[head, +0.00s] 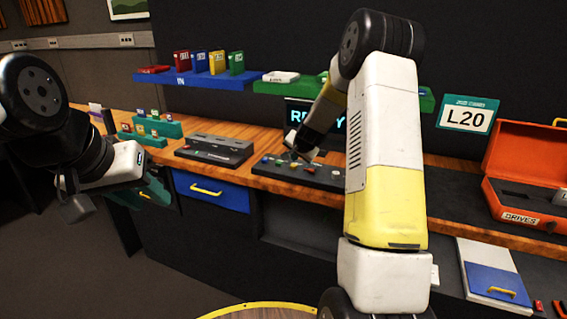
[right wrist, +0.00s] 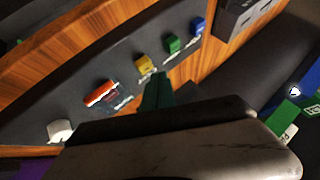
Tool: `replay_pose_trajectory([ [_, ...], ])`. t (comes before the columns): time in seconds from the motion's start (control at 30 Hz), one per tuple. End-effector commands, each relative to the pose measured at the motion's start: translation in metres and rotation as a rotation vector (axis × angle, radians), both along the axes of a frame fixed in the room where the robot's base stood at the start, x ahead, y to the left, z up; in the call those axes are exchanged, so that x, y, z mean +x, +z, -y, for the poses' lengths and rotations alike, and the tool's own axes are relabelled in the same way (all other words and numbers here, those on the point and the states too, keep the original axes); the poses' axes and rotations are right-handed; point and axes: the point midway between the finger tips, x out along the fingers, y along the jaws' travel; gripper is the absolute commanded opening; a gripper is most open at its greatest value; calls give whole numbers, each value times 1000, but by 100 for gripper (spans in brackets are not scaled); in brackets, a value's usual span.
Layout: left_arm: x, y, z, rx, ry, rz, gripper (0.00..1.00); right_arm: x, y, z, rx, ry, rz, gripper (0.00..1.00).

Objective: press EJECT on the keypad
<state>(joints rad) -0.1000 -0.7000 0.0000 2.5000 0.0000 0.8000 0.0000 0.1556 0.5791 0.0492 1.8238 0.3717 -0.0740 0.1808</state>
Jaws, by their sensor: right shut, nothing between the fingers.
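The keypad (head: 288,172) is a dark panel on the wooden counter, partly hidden behind my right arm. In the right wrist view its dark face (right wrist: 118,68) carries a row of raised buttons: blue (right wrist: 197,26), green (right wrist: 172,44), yellow (right wrist: 146,63) and orange-red (right wrist: 102,93). A white knob-like piece (right wrist: 60,131) is at the row's lower left. Labels are too small to read, so I cannot tell which is EJECT. My right gripper (head: 292,147) is shut and empty, above the keypad; contact cannot be told. My left gripper (head: 76,207) hangs at the left, away from the counter.
A dark grey device (head: 213,150) stands left of the keypad above a blue drawer (head: 211,190). A screen (head: 299,114) behind the keypad is partly covered by my arm. An open orange case (head: 525,222) is at the right. Blue (head: 197,79) and green shelves hang behind.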

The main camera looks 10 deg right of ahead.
Motion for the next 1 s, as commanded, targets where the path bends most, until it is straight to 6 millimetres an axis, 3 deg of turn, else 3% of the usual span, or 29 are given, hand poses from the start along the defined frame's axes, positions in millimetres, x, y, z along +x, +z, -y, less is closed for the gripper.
replay_pose_trajectory([
  [1.0,0,0,0,0,0,0,36,0,-9,0,0,0,0,0],
])
